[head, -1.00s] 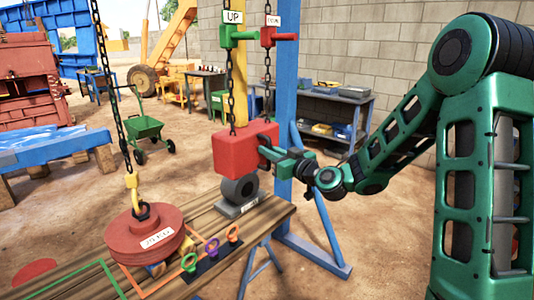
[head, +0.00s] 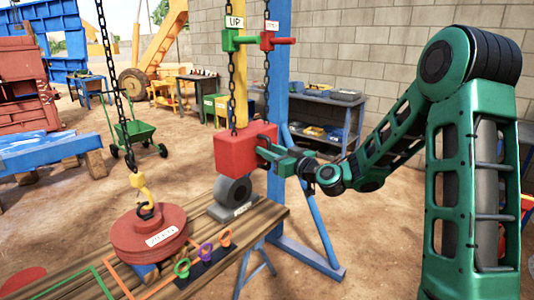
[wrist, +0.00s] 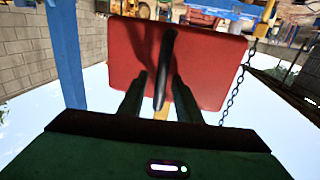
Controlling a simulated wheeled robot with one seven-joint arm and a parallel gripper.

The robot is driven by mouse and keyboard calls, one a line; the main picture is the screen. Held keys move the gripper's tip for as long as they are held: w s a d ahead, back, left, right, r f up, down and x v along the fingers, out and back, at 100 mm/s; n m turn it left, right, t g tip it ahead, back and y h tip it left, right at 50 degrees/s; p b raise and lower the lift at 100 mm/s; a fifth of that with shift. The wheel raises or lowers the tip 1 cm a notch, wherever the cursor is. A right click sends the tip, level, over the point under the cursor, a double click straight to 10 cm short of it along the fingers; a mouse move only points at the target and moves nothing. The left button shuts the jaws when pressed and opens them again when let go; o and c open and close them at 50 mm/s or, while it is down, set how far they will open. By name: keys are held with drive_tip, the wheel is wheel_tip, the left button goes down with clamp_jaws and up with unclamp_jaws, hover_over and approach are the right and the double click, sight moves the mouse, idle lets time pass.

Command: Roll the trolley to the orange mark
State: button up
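No part clearly marked as the trolley shows; the chains run up out of view. A red box (head: 240,153) hangs on chains, with a dark loop handle on its right face; the handle also shows in the wrist view (wrist: 166,60). My gripper (head: 270,153) is at this handle. In the wrist view its two fingers (wrist: 159,85) stand on either side of the handle with gaps visible, so it looks open. A red round weight (head: 148,234) hangs from a yellow hook (head: 140,184) low over the bench. An orange outline (head: 120,280) is painted on the bench around the weight's near side.
A green outline (head: 100,283) lies left of the orange one. A blue post (head: 277,100) stands behind the box. A green cart (head: 135,132) stands behind.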

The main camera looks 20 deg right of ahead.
drive_tip(key=v, duration=1)
drive_tip(key=shift+s, duration=0.25)
drive_tip(key=shift+d, duration=0.15)
drive_tip(key=s+f+n+g+h, duration=0.1)
drive_tip(key=s+f+g+h, duration=0.2)
drive_tip(key=s+f+g, duration=0.75)
drive_tip(key=s+d+m+g+h, duration=0.1)
drive_tip(key=s+d+m, duration=0.3)
drive_tip(key=s, duration=0.5)
drive_tip(key=s+d+r+m+g+h, duration=0.1)
drive_tip(key=s+d+m+g+h, duration=0.1)
drive_tip(key=s, duration=0.8)
drive_tip(key=s+d+m+g+h, duration=0.1)
drive_tip(key=s+d+m+g, duration=0.2)
drive_tip(key=s+d+m, duration=0.3)
drive_tip(key=s+d, duration=0.2)
drive_tip(key=s, duration=0.2)
drive_tip(key=shift+r, duration=0.25)
drive_tip(key=shift+s+d, duration=0.1)
drive_tip(key=shift+d, duration=0.05)
